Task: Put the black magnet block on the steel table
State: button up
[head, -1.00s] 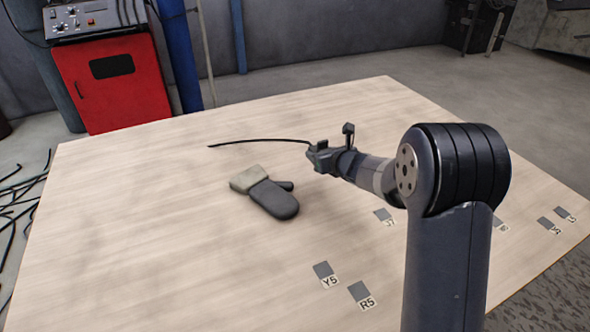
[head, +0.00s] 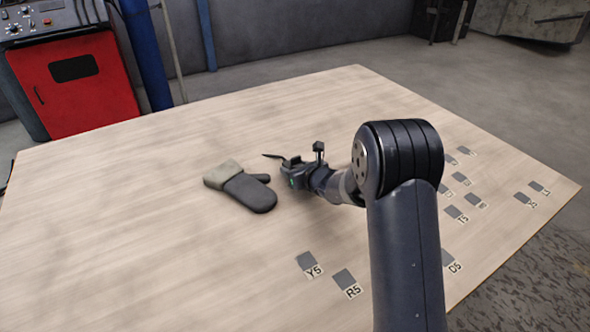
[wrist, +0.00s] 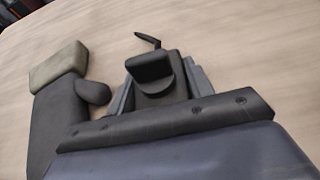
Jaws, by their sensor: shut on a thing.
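My gripper (head: 289,167) is shut on a dark thing (wrist: 155,85), low over or at the table, right of the mitten; I cannot tell whether it touches the top. In the wrist view this thing is a black body between the grey jaws, with a thin black tip (wrist: 147,40) beyond it. The tip also shows left of my gripper in the head view (head: 271,156). I cannot tell whether this is the black magnet block. I see no separate block. The table (head: 130,215) has a pale top that looks like wood grain.
A black mitten (head: 248,193) with a beige cuff lies close left of my gripper; it also shows in the wrist view (wrist: 56,115). Grey squares with labels (head: 307,261) lie at the front and right. The table's left side is clear. A red machine (head: 75,85) stands behind.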

jog(key=o, duration=1)
jog(key=shift+f, duration=0.15)
jog(key=o, duration=0.4)
jog(key=shift+o, duration=0.2)
jog(key=shift+r, duration=0.25)
